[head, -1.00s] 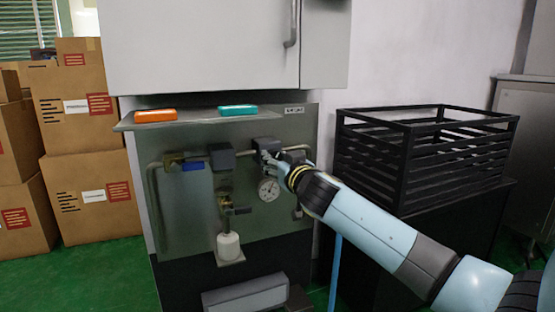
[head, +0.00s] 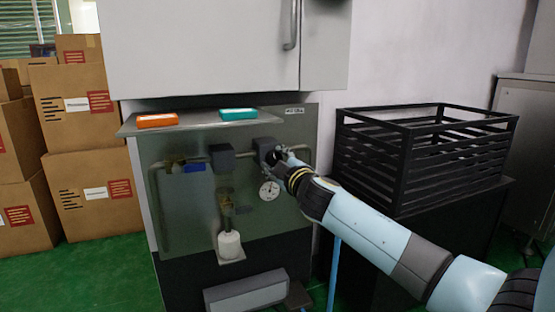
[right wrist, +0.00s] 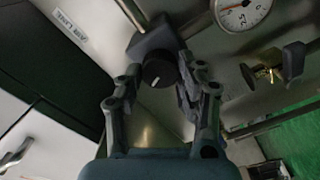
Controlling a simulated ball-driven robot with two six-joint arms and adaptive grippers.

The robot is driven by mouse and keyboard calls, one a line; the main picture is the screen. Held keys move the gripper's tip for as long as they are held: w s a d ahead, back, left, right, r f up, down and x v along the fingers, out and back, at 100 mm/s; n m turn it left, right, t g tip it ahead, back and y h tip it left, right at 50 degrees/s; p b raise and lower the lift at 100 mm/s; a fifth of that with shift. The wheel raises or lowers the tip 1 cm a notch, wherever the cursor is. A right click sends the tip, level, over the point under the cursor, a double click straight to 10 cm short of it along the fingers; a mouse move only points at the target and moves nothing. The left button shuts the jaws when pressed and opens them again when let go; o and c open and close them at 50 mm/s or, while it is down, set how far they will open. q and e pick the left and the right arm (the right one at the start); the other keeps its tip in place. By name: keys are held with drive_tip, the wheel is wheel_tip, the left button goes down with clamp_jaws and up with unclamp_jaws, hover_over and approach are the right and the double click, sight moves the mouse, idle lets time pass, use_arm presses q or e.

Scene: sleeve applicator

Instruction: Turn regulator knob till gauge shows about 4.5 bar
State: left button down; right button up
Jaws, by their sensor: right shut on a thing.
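The regulator knob (right wrist: 159,72) is a dark round knob with a white mark, on a dark regulator body (right wrist: 155,38) on the panel. My right gripper (right wrist: 158,82) is shut on the knob, one finger on each side of it. In the head view my right gripper (head: 281,160) reaches the regulator from the right and partly hides it. The round white gauge (head: 269,190) is just below the regulator. It also shows in the right wrist view (right wrist: 243,10), cut off by the top edge; its reading is not clear. My left gripper is out of view.
An orange box (head: 157,120) and a teal box (head: 238,114) lie on the shelf above the panel. A black slatted crate (head: 425,155) stands right, behind my arm.

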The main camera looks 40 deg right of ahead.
drive_tip(key=n+p, duration=0.1)
drive_tip(key=n, duration=0.3)
drive_tip(key=shift+n, duration=0.4)
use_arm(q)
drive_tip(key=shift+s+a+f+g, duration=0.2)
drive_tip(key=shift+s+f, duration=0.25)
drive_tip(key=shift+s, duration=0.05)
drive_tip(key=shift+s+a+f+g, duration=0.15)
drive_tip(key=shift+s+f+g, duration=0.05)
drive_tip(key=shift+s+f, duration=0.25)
use_arm(e)
drive_tip(key=shift+f+n, duration=0.1)
drive_tip(key=shift+n, duration=0.5)
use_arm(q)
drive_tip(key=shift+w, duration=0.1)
use_arm(e)
drive_tip(key=shift+a+n, duration=0.1)
drive_tip(key=shift+n, duration=0.2)
drive_tip(key=o, duration=1.2)
drive_tip(key=shift+c, duration=0.2)
drive_tip(key=v, duration=1.2)
